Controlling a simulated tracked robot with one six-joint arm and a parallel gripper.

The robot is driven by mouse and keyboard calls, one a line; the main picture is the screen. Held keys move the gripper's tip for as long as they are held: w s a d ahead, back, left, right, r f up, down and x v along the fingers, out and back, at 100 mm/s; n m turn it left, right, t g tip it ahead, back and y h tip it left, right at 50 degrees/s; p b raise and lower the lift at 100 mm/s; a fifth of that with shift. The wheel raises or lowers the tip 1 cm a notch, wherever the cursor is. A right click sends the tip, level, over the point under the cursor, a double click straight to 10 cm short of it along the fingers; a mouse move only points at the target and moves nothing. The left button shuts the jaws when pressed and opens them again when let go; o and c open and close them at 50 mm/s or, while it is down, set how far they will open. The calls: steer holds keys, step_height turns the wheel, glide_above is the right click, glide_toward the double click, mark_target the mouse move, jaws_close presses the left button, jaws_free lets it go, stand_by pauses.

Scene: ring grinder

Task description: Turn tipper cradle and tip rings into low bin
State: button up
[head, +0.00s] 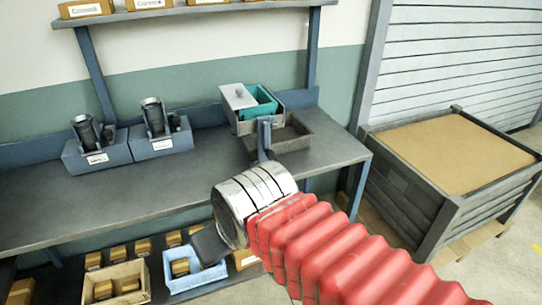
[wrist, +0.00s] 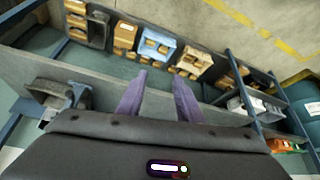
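The tipper unit (head: 240,122) stands at the back right of the bench, a grey box with a teal insert (head: 262,101) and a pale lid-like plate with a knob. I cannot tell which part is the cradle. A low dark open tray (head: 303,137), which looks like the low bin, is at its right front. A blue-grey upright (head: 265,140) rises in front of it. The tray area also shows at left in the wrist view (wrist: 50,88). My gripper (wrist: 159,76) is open and empty, its fingers apart over the bench edge, away from the tipper. No rings are recognisable.
Two blue-grey holders (head: 98,154) (head: 163,145) with dark cylinders stand at the bench's left. Cartons line the shelf above; a blue crate (head: 195,279) and boxes sit below. A large crate (head: 400,195) is at right. The bench's middle (head: 195,178) is clear.

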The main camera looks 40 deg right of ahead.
steer(key=shift+o, duration=1.1)
steer(key=shift+w+d, duration=0.25)
steer(key=shift+w, duration=0.15)
steer(key=w+d+f+m+t+h, duration=0.1)
steer(key=w+d+f+t+h, duration=0.15)
steer(key=w+d, duration=0.7)
steer(key=w+d+f+t+h, duration=0.1)
steer(key=w+d+f+t, duration=0.25)
steer(key=w+d, duration=0.6)
steer(key=d+f+t+h, duration=0.2)
steer(key=d+f+t, duration=0.3)
steer(key=d+f, duration=0.3)
steer(key=shift+d+m+t, duration=0.3)
steer(key=shift+d+m, duration=0.1)
steer(key=shift+d, duration=1.35)
